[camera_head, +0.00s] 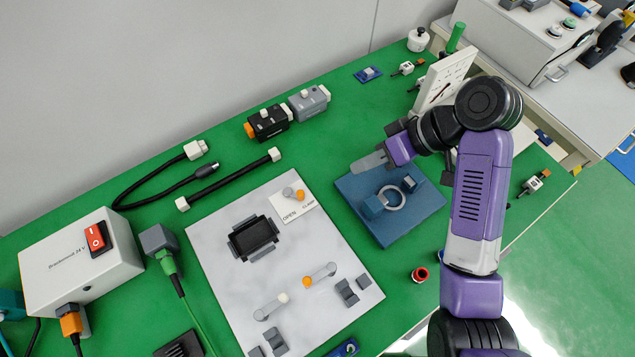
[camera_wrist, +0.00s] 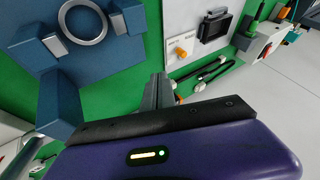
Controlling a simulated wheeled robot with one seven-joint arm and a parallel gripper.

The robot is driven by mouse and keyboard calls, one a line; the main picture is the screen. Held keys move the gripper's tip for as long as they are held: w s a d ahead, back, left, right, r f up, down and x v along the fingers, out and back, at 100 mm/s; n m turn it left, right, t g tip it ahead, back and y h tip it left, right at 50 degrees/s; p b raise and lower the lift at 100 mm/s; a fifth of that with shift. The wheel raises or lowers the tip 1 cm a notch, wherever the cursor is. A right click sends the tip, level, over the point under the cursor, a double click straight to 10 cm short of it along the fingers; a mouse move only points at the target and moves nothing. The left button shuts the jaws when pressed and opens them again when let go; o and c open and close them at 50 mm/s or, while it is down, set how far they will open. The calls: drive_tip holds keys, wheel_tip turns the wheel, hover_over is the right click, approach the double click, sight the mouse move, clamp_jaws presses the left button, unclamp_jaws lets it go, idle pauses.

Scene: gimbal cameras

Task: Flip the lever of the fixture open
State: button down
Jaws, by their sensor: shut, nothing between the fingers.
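The fixture is a pale grey plate (camera_head: 215,255) on the green table in the head view, also partly seen in the wrist view (camera_wrist: 190,18). It carries a black block (camera_head: 253,238). At its upper right corner a small lever with an orange knob (camera_head: 299,195) sits by a white label reading OPEN and CLOSE; the orange knob also shows in the wrist view (camera_wrist: 181,52). Two other levers, one with an orange knob (camera_head: 307,282) and one with a whitish knob (camera_head: 283,297), lie lower on it. My gripper (camera_head: 370,161) is shut and empty, above the blue plate, apart from the fixture.
The blue plate (camera_head: 425,222) with a metal ring (camera_head: 393,197) and blue blocks lies right of the fixture. A white board (camera_head: 445,80) stands upright behind my arm. Cables, connectors and a white power box (camera_head: 80,262) lie left and behind. A red ring part (camera_head: 419,274) lies near the front edge.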

drive_tip(key=x, duration=0.9)
drive_tip(key=shift+a+f, duration=0.15)
drive_tip(key=shift+f, duration=0.05)
drive_tip(key=a, duration=0.1)
drive_tip(key=s+a+p, duration=0.1)
drive_tip(key=shift+s+a+f, duration=0.15)
drive_tip(key=shift+s+a, duration=0.05)
drive_tip(key=shift+a, duration=0.2)
drive_tip(key=shift+s+a, duration=0.25)
drive_tip(key=shift+a, duration=0.2)
drive_tip(key=shift+p, duration=0.3)
